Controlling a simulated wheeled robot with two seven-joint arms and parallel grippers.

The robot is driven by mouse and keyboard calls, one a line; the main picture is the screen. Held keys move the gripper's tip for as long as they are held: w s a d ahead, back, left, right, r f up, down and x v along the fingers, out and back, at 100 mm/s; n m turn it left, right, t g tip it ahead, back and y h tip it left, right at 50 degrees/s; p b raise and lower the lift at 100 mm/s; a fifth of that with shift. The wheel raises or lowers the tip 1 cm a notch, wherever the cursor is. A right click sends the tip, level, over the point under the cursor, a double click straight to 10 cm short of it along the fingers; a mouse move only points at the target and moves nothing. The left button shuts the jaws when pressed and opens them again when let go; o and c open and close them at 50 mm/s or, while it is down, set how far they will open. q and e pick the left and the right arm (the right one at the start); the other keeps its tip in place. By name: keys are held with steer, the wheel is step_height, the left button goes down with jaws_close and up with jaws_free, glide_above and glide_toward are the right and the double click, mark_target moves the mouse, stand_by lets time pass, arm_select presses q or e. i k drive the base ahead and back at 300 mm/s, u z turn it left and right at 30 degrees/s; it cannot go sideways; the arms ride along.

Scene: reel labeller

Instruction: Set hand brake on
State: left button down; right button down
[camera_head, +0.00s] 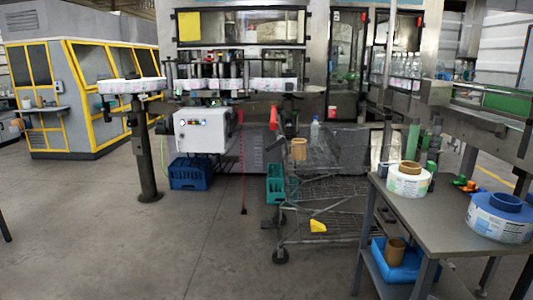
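A wire-mesh cart (325,185) on small casters stands in the middle, in front of the large machine. A red part (273,118) sticks up at the cart's upper left; I cannot tell whether it is a hand brake lever or what position it is in. A small yellow piece (317,226) shows low on the cart. A brown cardboard core (299,149) and a clear bottle (315,130) show at the cart's top. Neither of my grippers is in view.
A grey table (445,211) at right holds label reels (408,181) (500,217), with a blue bin (398,262) below. A post (148,160), a blue crate (189,173) and a green crate (275,184) stand left of the cart.

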mark_target(281, 140)
steer(key=k, duration=0.5)
steer(key=u, duration=0.55)
steer(key=i, duration=3.3)
steer(key=z, duration=0.1)
